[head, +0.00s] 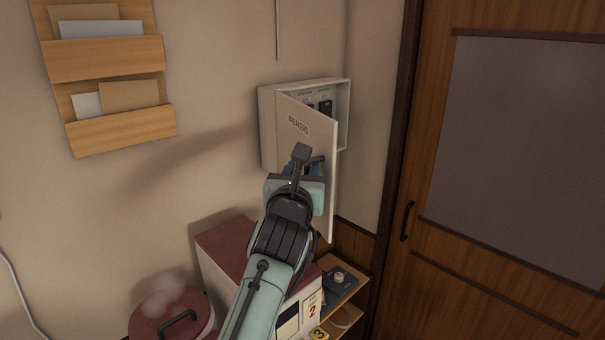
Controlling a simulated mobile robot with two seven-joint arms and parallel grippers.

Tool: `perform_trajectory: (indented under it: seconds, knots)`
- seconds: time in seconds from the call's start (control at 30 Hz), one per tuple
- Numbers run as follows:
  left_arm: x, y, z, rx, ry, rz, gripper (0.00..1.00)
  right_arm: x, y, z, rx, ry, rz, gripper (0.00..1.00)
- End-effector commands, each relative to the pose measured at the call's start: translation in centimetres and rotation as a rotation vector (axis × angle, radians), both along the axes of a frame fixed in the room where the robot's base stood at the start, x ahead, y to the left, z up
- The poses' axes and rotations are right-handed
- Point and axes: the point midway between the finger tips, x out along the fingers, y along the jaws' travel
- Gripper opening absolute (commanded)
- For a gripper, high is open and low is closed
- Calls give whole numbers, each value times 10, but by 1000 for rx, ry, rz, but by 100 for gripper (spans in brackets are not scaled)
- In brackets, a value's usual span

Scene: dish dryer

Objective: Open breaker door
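The white breaker box (266,128) is fixed to the wall in the middle of the head view. Its door (289,112), labelled BREAKERS, stands partly open, swung out toward me. Dark switches (325,107) show inside behind it.
A wooden letter rack (110,60) hangs on the wall at the left. A wooden door (425,180) with a dark handle is at the right. Below stand a red-topped cabinet (222,246), a steaming lidded pot (155,312) and a small shelf (350,292).

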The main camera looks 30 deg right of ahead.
Motion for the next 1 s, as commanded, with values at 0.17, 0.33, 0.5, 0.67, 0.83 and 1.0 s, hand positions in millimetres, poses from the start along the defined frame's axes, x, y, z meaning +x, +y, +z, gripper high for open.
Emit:
perform_trajectory:
  seconds: [0.17,0.33,0.5,0.67,0.83,1.0]
  knots:
    - [-2,0,-1,0,2,0,43,-1,0,-2,1,3,-1,37]
    - [-5,0,-3,0,6,0,43,-14,10,-2,-2,5,0,37]
    - [-12,0,-9,0,13,0,43,-43,30,-3,-3,4,2,37]
    - [-17,0,-13,0,20,0,43,-71,49,-3,-3,3,2,37]
    - [-21,0,-16,0,24,1,43,-91,62,-2,-2,3,1,37]
    - [-21,0,-17,0,25,0,43,-100,67,-2,1,2,0,37]
